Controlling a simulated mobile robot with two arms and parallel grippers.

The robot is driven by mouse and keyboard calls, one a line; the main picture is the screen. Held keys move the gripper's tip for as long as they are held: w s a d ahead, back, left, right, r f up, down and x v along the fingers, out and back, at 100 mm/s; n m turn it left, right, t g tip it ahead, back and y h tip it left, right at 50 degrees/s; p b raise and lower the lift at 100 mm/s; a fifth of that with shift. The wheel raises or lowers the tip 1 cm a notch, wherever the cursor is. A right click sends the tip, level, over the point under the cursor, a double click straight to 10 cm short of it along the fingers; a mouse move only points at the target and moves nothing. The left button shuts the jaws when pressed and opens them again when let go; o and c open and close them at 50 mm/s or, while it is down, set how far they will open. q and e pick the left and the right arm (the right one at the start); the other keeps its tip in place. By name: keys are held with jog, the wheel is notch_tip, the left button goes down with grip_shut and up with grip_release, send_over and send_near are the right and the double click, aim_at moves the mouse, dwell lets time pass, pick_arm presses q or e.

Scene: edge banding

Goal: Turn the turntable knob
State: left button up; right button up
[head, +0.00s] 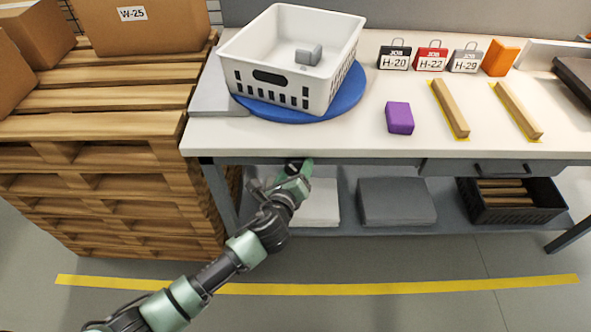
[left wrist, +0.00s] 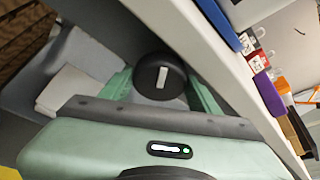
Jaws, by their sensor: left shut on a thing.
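The turntable is a blue disc (head: 347,100) on the bench top, with a white slotted basket (head: 262,52) on it. The black round knob (left wrist: 160,88) is under the bench's front edge, with a white bar mark that stands nearly upright in the left wrist view. My left gripper (head: 297,168) is at the bench's front edge, below the turntable. In the left wrist view its two green fingers (left wrist: 161,90) are on both sides of the knob, shut on it. In the head view the knob is mostly hidden by the gripper. My right gripper is out of view.
A grey block (head: 308,54) lies in the basket. A purple block (head: 399,118), wooden strips (head: 451,108) and several job tags (head: 431,58) lie to the right. Stacked pallets (head: 100,130) stand close on the left.

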pick_arm(q)
jog(key=o, duration=1.3)
jog(key=shift+o, duration=0.2)
